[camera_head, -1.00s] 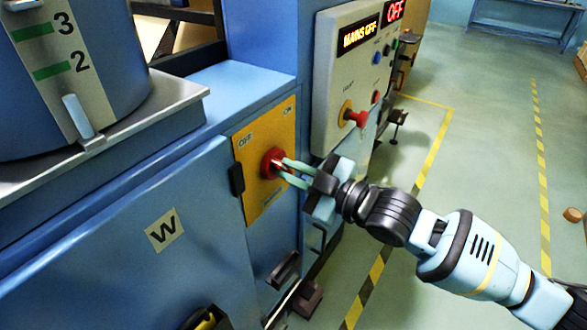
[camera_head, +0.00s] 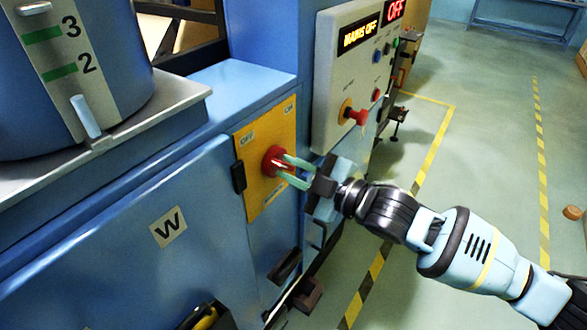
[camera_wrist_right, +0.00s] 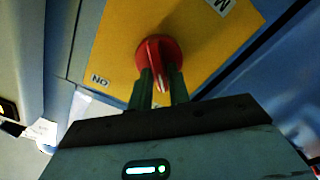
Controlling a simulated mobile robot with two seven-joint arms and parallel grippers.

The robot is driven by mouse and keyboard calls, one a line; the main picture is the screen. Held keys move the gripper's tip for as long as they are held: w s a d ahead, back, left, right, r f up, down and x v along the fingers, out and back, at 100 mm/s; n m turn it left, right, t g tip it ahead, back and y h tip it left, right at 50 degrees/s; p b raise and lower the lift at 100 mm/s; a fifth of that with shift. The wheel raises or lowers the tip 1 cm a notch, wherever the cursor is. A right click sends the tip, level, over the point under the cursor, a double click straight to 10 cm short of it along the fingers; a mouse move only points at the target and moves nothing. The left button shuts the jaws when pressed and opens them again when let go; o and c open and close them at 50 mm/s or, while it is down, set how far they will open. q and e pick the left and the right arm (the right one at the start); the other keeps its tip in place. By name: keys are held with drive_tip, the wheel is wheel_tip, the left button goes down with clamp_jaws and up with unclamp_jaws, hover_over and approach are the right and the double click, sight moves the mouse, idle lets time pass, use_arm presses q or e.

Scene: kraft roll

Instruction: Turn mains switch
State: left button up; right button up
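The mains switch is a red knob (camera_head: 273,161) on a yellow plate (camera_head: 253,140) marked OFF at its upper left and ON at its upper right. My right gripper (camera_head: 287,167) reaches it from the right, with one pale green finger on each side of the knob's raised grip. In the right wrist view the red knob (camera_wrist_right: 160,48) shows its grip between the two fingertips (camera_wrist_right: 160,84), with little gap; the gripper looks shut on it. The display (camera_head: 359,33) above appears to read MAINS OFF. My left gripper is out of view.
A grey control panel (camera_head: 333,95) with a red knob on a yellow base (camera_head: 354,113) stands just beyond the plate. A black hinge or latch (camera_head: 238,177) sits at the plate's left edge. The green floor at right is open, with yellow-black lines.

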drive_tip(key=shift+o, duration=1.4)
drive_tip(key=shift+d, duration=0.1)
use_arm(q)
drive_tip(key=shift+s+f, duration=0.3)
use_arm(e)
drive_tip(key=v, duration=0.7)
drive_tip(key=shift+s+d, duration=0.25)
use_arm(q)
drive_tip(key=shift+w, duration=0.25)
